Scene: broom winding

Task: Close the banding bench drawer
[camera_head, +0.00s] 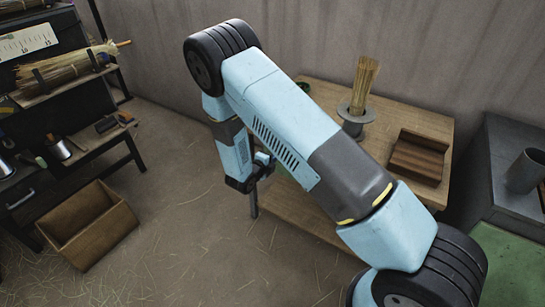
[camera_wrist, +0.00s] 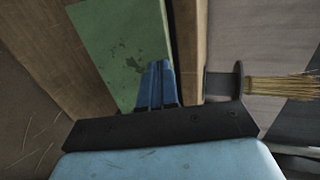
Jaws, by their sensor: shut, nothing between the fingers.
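The wooden bench (camera_head: 430,122) stands at centre right in the head view, partly behind my arm. A grey holder (camera_head: 356,115) with an upright straw bundle (camera_head: 363,85) is on its top. My gripper (camera_head: 264,160) is shut and empty, near the bench's left side. In the wrist view my gripper (camera_wrist: 160,68) shows its blue fingers together in front of a chipped green panel (camera_wrist: 115,45). This panel may be the drawer, but I cannot tell for sure. How far the drawer is open is hidden, and I cannot tell whether the fingers touch the panel.
A brown wooden tray (camera_head: 418,157) lies on the bench. An open wooden box (camera_head: 87,224) sits on the floor at left, below a dark rack (camera_head: 75,150) with tools and straw. A grey block (camera_head: 495,165) stands at right. Straw-strewn floor (camera_head: 180,230) is clear between box and bench.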

